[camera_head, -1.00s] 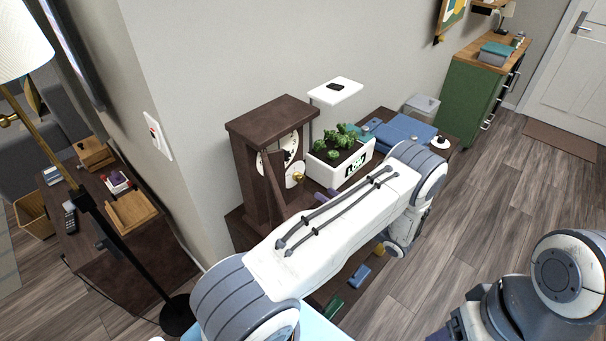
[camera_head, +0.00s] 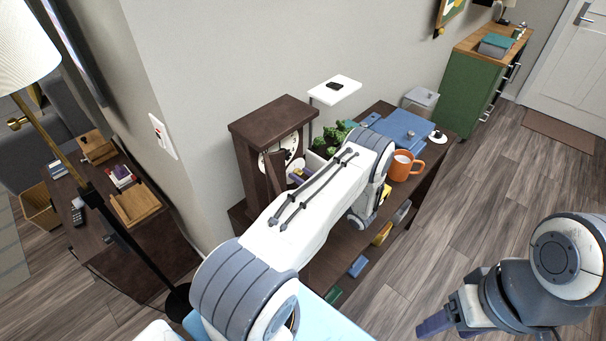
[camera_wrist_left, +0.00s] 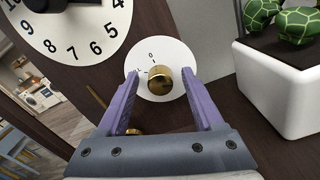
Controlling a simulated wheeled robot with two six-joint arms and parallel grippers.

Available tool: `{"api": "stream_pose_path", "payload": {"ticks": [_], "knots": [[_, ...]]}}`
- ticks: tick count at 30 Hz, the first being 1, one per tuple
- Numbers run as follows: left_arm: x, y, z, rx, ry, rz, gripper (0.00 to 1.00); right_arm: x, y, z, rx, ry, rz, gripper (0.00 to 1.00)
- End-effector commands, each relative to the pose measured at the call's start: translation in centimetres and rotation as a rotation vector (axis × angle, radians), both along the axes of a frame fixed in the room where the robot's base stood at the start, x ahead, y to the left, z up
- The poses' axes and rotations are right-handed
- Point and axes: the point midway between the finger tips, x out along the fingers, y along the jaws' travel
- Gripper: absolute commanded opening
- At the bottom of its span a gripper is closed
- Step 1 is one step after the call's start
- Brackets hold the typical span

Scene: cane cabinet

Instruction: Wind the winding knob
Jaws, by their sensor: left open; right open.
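The winding knob (camera_wrist_left: 160,82) is a gold cylinder on a round white dial (camera_wrist_left: 177,55) on the dark wooden clock, below its numbered face (camera_wrist_left: 72,35) in the left wrist view. My left gripper (camera_wrist_left: 160,77) is open, with one purple finger on each side of the knob. Gaps show between the fingers and the knob. In the head view the clock (camera_head: 272,113) stands against the wall, and my left arm covers most of its lower front. A purple finger of my left gripper (camera_head: 297,174) shows there. My right gripper (camera_head: 437,323) is low at the right, over the floor, away from the clock.
A white planter (camera_wrist_left: 285,85) with green succulents stands close right of the clock. An orange mug (camera_head: 404,166) and a blue box (camera_head: 404,130) are further right on the dark cabinet. A white raised shelf (camera_head: 336,90) stands behind the planter. Open floor lies to the right.

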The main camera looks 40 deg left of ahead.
Motion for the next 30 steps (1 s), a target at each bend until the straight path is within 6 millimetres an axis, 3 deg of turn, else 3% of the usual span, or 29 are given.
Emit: {"api": "stream_pose_path", "payload": {"ticks": [5, 10, 11, 22, 30], "knots": [[0.0, 0.0, 0.0, 0.000, 0.000, 0.000, 0.69, 0.0, 0.0, 0.0, 0.000, 0.000, 0.000, 0.66], [0.0, 0.0, 0.0, 0.000, 0.000, 0.000, 0.04, 0.0, 0.0, 0.0, 0.000, 0.000, 0.000, 0.66], [0.0, 0.0, 0.0, 0.000, 0.000, 0.000, 0.00, 0.0, 0.0, 0.0, 0.000, 0.000, 0.000, 0.66], [0.1, -0.1, -0.2, 0.004, 0.048, 0.000, 0.00, 0.0, 0.0, -0.8, 0.000, 0.000, -0.001, 0.66], [0.2, -0.1, -0.4, 0.019, 0.223, 0.000, 0.00, 0.0, 0.0, -2.7, 0.000, 0.000, -0.004, 0.66]]}}
